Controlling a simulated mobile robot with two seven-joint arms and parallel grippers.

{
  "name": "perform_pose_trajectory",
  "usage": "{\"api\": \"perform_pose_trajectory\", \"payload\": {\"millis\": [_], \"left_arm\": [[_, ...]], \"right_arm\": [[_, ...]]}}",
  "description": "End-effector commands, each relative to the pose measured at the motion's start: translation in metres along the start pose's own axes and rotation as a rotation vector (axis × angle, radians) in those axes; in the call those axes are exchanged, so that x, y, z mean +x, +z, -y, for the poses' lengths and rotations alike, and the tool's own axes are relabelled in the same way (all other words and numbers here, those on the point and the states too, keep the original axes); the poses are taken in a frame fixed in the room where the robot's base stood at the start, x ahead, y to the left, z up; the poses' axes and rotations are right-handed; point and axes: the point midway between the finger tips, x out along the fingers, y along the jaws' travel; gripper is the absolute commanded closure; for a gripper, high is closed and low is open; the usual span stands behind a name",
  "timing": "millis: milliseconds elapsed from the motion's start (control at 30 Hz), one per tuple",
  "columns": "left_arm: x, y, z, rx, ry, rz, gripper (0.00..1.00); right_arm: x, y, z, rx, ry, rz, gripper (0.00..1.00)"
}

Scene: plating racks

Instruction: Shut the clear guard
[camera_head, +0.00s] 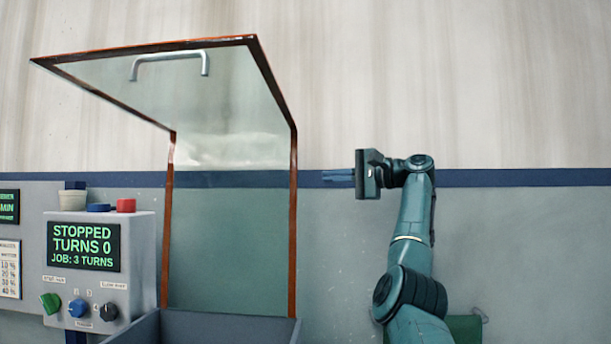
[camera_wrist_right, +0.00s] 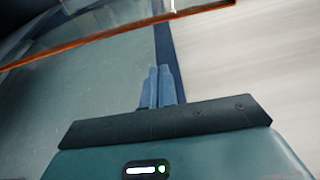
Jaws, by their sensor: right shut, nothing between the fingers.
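The clear guard (camera_head: 216,82) stands raised in the head view, a see-through panel in an orange-brown frame with a grey bar handle (camera_head: 170,57) near its upper edge. Its lower part rises from a dark grey box (camera_head: 225,327). My right gripper (camera_head: 325,178) is to the right of the guard, apart from it, with its blue fingers pointing left. The fingers are shut with nothing between them. In the right wrist view the shut fingers (camera_wrist_right: 161,86) point toward an orange frame edge (camera_wrist_right: 120,28), with a gap between. My left gripper is not in view.
A control box (camera_head: 99,270) at the left reads "STOPPED, TURNS 0, JOB: 3 TURNS". It has green, blue and black knobs, and a red button (camera_head: 126,206) and blue button on top. A beige cup-like thing (camera_head: 72,200) is behind it. The wall space around my right gripper is clear.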

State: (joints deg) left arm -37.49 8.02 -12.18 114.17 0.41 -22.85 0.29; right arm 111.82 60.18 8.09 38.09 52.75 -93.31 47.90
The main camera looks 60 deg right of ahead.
Motion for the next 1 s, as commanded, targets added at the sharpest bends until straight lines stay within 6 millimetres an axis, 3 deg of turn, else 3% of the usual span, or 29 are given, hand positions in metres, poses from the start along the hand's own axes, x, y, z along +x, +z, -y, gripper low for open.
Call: {"api": "perform_pose_trajectory", "payload": {"millis": [333,700,1000], "left_arm": [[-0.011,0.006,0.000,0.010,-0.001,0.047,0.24],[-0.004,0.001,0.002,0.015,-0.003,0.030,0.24],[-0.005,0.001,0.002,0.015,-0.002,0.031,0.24]], "right_arm": [[0.075,0.001,0.001,0.000,0.003,-0.001,1.00],[0.061,0.029,0.000,-0.002,0.000,-0.003,1.00],[0.058,0.038,0.000,0.000,0.000,-0.001,1.00]]}}
